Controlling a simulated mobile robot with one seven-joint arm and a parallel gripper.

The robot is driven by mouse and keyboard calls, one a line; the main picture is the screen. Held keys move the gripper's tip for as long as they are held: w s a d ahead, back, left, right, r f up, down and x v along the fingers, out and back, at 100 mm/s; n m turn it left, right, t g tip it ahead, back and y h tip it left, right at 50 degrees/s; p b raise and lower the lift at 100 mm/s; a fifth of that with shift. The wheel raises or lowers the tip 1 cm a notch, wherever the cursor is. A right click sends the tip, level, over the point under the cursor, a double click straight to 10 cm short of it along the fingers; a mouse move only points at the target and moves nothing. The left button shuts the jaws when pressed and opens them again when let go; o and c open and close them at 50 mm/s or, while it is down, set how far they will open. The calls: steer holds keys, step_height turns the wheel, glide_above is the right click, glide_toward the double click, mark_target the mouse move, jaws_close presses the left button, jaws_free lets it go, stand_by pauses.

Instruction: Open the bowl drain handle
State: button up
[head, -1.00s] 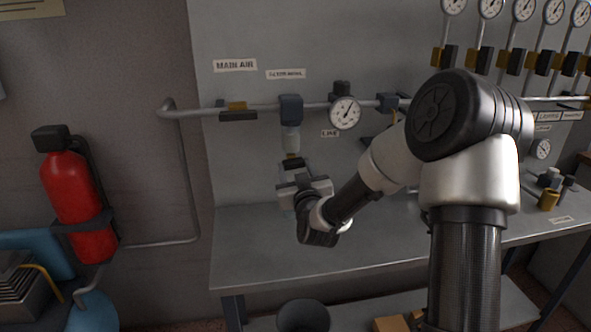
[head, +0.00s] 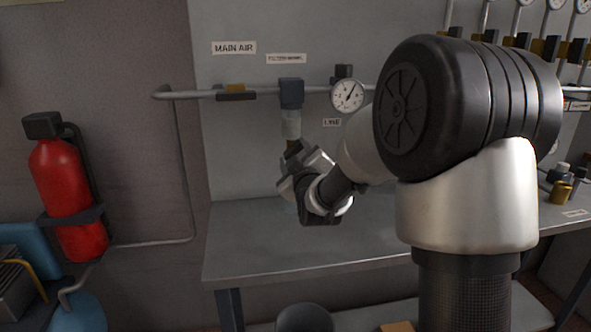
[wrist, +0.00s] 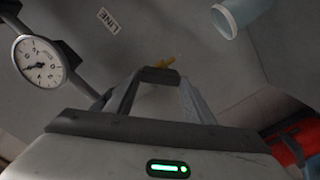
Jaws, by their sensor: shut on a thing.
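The filter bowl (head: 291,124) is a pale cylinder hanging under a dark filter head (head: 291,92) on the wall pipe. My gripper (head: 296,152) is just below it, tilted, with its fingertips up near the bowl's lower end. In the wrist view my gripper (wrist: 160,75) has its two fingers closed together at the tips. A small yellow-orange drain handle (wrist: 170,62) pokes out beyond the fingertips, which are shut on it. Most of the handle is hidden by the fingers, so its exact angle cannot be told.
A round gauge (head: 347,95) and a pipe valve (head: 236,92) are close by on the line. A pale cylinder (wrist: 240,14) shows in the wrist view. The grey bench (head: 240,245) is clear below. A red extinguisher (head: 66,190) hangs at left.

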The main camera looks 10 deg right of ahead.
steer(key=n+b, duration=0.3)
steer(key=n, duration=0.1)
steer(key=shift+a+f+n, duration=0.1)
steer(key=shift+n, duration=2.5)
steer(key=o, duration=1.1)
steer(key=shift+c, duration=0.2)
steer(key=s, duration=1.7)
steer(key=shift+s, duration=0.2)
